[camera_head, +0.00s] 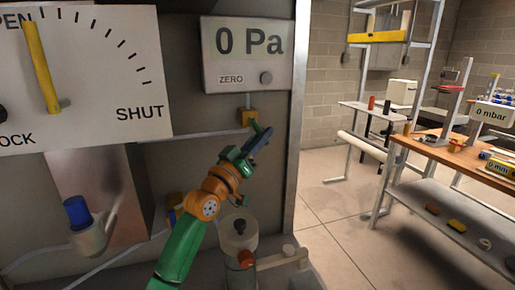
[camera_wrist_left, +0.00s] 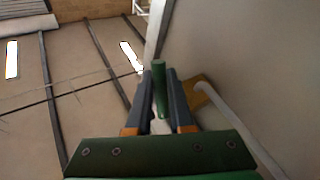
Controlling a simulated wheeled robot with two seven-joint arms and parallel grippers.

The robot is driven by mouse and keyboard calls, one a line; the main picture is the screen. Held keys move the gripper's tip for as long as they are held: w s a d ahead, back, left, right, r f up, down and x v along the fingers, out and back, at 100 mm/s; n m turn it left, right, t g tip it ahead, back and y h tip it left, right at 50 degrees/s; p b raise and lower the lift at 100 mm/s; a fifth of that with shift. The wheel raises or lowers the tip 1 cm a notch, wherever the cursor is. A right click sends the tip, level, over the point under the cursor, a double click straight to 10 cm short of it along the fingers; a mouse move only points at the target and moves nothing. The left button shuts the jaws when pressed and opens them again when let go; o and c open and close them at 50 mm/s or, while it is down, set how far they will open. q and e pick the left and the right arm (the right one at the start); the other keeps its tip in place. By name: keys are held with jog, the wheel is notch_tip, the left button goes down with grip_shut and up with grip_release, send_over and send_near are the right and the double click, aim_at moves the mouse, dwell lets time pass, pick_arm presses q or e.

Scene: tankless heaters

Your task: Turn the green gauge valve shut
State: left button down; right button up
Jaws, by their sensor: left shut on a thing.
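The green valve handle (camera_wrist_left: 159,88) stands upright between the two dark fingers of my left gripper (camera_wrist_left: 162,98) in the left wrist view. The gripper is shut on it. In the head view my left gripper (camera_head: 262,138) reaches up to the brass valve fitting (camera_head: 249,117) just below the gauge (camera_head: 248,58), which reads 0 Pa. Only a small bit of green shows at the fingertips there; the fingers hide most of the handle. The brass fitting (camera_wrist_left: 196,88) also shows right of the fingers in the wrist view. My right gripper is not in view.
A dial panel (camera_head: 90,85) with a yellow lever (camera_head: 41,68) and OPEN and SHUT marks is at the upper left. A blue-capped fitting (camera_head: 78,213) sits lower left.

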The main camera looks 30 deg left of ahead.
pick_arm(q)
jog(key=shift+w+d+r+n+t+y+b, duration=0.15)
jog(key=shift+r+n+t+y+b, duration=0.15)
jog(key=shift+n+t+y+b, duration=0.4)
jog(key=shift+r, duration=0.1)
jog(key=c, duration=1.1)
grip_release()
jog(key=o, duration=0.3)
jog(key=shift+w, duration=0.1)
jog(key=shift+w+f, duration=0.1)
jog(key=shift+f, duration=0.1)
